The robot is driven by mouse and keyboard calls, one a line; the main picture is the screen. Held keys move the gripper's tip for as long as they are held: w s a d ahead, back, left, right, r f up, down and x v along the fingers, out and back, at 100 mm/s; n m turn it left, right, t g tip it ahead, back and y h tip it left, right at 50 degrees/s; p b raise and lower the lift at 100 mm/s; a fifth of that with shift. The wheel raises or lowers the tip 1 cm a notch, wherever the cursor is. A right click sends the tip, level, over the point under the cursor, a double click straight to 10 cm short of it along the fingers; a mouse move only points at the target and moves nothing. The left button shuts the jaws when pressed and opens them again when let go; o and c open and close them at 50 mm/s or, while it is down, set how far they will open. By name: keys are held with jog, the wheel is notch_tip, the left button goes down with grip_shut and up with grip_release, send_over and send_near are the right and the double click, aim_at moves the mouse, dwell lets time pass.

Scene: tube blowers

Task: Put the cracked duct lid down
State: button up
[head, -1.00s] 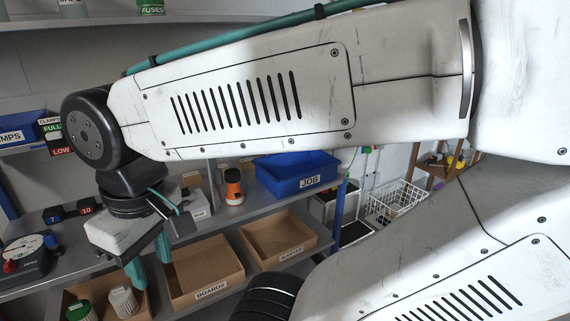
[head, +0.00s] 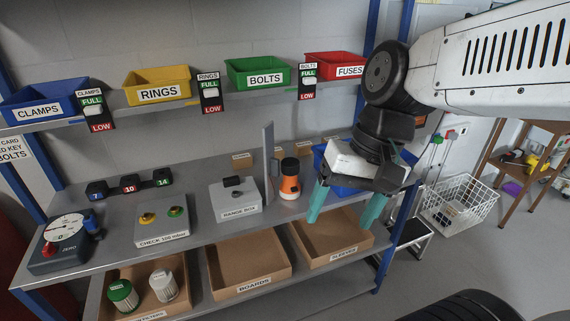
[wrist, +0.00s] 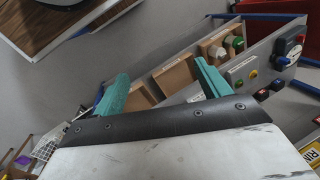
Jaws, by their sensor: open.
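My gripper (head: 343,217) is open, with its two teal fingers pointing down and nothing between them. In the head view it hangs in front of the blue bin and over the cardboard bin at the right of the lower shelf. In the wrist view the open fingers (wrist: 160,78) also show, apart and empty. I cannot make out a cracked duct lid in either view. A thin grey panel (head: 268,160) stands upright on the middle shelf beside the orange-and-black item (head: 290,180); I cannot tell what it is.
The middle shelf holds a dial gauge (head: 64,236), a check box (head: 162,228) and a range box (head: 236,200). The blue bin (head: 345,190) is partly hidden by my gripper. Cardboard bins (head: 249,272) line the lower shelf. A wire basket (head: 463,203) stands on the floor at right.

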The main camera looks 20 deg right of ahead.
jog(key=w+a+f+m+y, duration=0.1)
jog(key=w+a+m+y, duration=0.3)
jog(key=w, duration=0.3)
jog(key=m+t+y, duration=0.3)
jog(key=m+t, duration=0.7)
jog(key=m, duration=1)
send_near(276, 159)
jog(key=w+a+f, duration=0.1)
jog(key=w, duration=0.1)
jog(key=x, duration=0.7)
jog(key=shift+s+a+r, duration=0.1)
jog(key=shift+s+a, duration=0.1)
jog(key=shift+a, duration=0.05)
jog(key=c, duration=1.2)
jog(key=shift+o, duration=0.2)
